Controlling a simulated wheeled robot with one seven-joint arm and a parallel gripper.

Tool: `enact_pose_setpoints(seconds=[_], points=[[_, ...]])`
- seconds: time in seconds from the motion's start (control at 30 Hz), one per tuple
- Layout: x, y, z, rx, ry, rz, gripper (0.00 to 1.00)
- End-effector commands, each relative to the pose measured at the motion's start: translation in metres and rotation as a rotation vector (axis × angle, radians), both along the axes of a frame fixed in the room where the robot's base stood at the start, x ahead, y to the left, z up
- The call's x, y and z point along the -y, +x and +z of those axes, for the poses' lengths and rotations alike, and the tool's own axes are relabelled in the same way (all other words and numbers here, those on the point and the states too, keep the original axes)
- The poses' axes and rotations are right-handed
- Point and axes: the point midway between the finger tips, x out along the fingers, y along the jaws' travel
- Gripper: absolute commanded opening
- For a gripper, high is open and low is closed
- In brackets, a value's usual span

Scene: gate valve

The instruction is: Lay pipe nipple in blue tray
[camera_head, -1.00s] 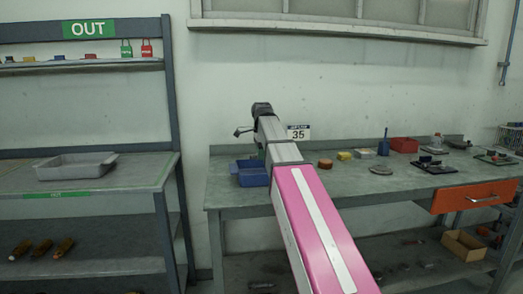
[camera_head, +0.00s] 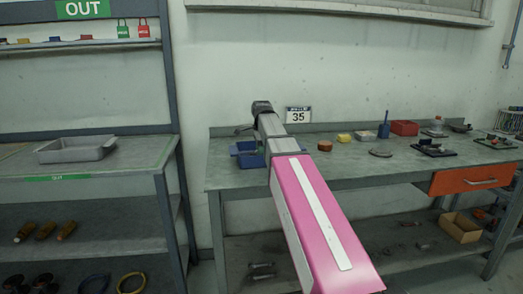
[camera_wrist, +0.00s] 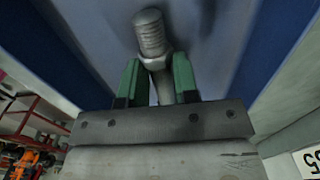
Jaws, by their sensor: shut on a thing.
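The pipe nipple (camera_wrist: 153,38) is a grey metal piece with a threaded end and a hexagonal collar. In the wrist view it sits between the green fingers of my gripper (camera_wrist: 157,78), which is shut on it. Blue walls, which look like the blue tray (camera_wrist: 268,50), rise on both sides of it around a grey-blue floor. In the head view the blue tray (camera_head: 252,161) stands at the left end of the bench, partly covered by my arm. My gripper is at the tray there, too small to make out clearly. I cannot tell whether the nipple touches the floor.
The workbench (camera_head: 340,172) holds a brown round piece (camera_head: 325,146), a yellow piece (camera_head: 345,138), a red box (camera_head: 404,128) and a grey disc (camera_head: 380,153) to the right. A rack at left carries a grey tray (camera_head: 76,149). The wall is close behind.

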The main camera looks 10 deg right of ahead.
Motion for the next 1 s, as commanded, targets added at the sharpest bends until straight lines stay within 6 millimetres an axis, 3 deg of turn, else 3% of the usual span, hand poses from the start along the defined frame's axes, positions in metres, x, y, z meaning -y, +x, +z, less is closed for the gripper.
enact_pose_setpoints(seconds=[0.1,0.13,0.2,0.63,1.0], points=[[0.000,0.000,0.000,0.000,0.000,0.000,0.05],[0.000,0.000,0.000,0.000,0.000,0.000,0.38],[0.000,0.000,0.000,0.000,0.000,0.000,0.58],[0.000,0.001,0.009,0.001,0.000,0.000,0.58],[0.000,0.002,0.071,0.003,0.000,0.000,0.58]])
